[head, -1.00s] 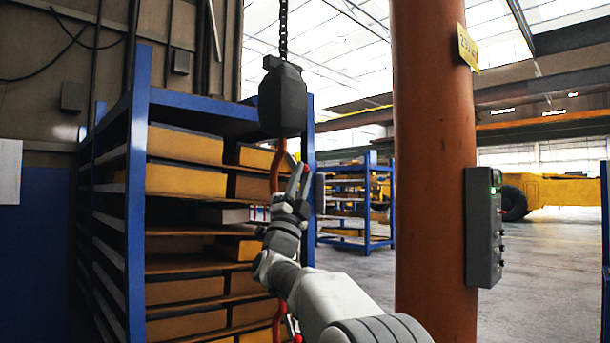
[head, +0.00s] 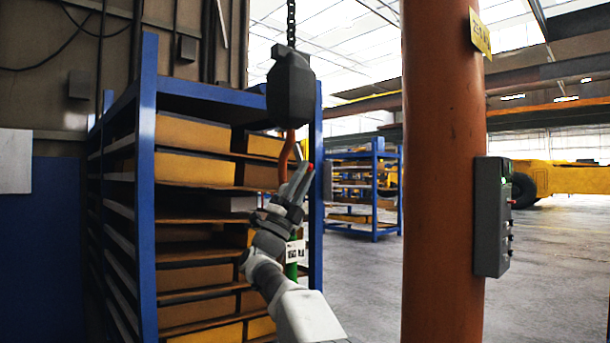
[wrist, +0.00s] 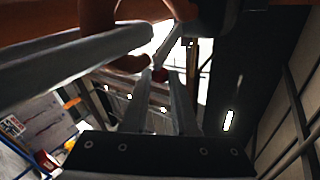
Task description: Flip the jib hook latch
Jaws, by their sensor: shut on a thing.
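The jib hook (head: 285,152) is orange and hangs under a black hook block (head: 291,90) on a chain. Most of the hook is hidden behind my arm. In the wrist view, the orange hook (wrist: 130,62) curves across the top. My gripper (head: 302,170) is at the hook, just below the block. In the wrist view, its two grey fingers (wrist: 157,75) close together on what looks like the latch (wrist: 178,40), a thin grey strip beside the hook.
An orange column (head: 444,180) with a grey control box (head: 493,215) stands to the right. A white label (head: 295,251) shows beside my wrist. Open floor lies between the column and the rack.

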